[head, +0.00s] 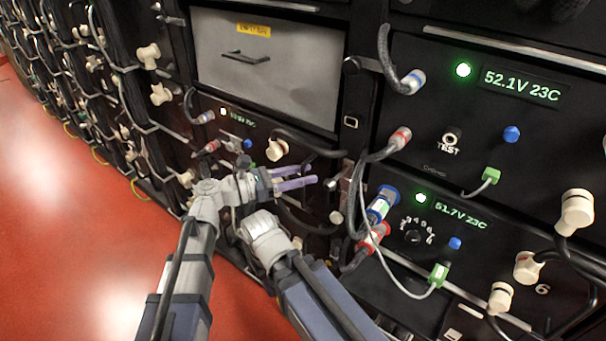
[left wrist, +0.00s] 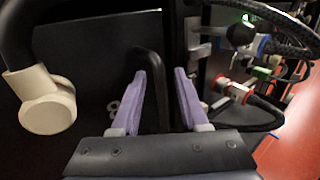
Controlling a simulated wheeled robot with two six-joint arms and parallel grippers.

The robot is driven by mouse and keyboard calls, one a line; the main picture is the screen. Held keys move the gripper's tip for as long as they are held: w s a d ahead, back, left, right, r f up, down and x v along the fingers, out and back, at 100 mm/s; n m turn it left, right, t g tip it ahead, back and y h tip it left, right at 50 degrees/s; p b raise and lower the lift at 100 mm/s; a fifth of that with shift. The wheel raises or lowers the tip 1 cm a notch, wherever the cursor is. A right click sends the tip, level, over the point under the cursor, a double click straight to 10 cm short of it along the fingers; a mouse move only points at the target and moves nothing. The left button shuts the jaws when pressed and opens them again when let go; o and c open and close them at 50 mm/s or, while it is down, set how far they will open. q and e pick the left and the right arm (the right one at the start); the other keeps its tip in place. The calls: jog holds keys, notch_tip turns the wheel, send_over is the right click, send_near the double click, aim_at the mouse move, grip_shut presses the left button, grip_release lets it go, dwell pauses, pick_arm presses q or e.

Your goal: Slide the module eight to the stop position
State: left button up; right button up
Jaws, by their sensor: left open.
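In the left wrist view the open gripper (left wrist: 160,75) faces a dark front panel. A black bent bar or cable (left wrist: 152,62) shows between and behind its fingers; I cannot tell if they touch it. The fingers hold nothing visible. My right gripper is not identifiable in view.
Right modules show displays 52.1V 23C (head: 522,87) and 51.7V 23C (head: 460,215). Blue (head: 383,203) and red (head: 372,238) cable plugs hang right of my gripper. A cream plug (left wrist: 47,100) sits left in the wrist view. Red floor (head: 70,230) is clear at left.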

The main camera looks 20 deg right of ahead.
pick_arm(q)
jog(key=shift+d, duration=0.15)
jog(key=shift+c, duration=0.2)
grip_shut()
dwell(1.2)
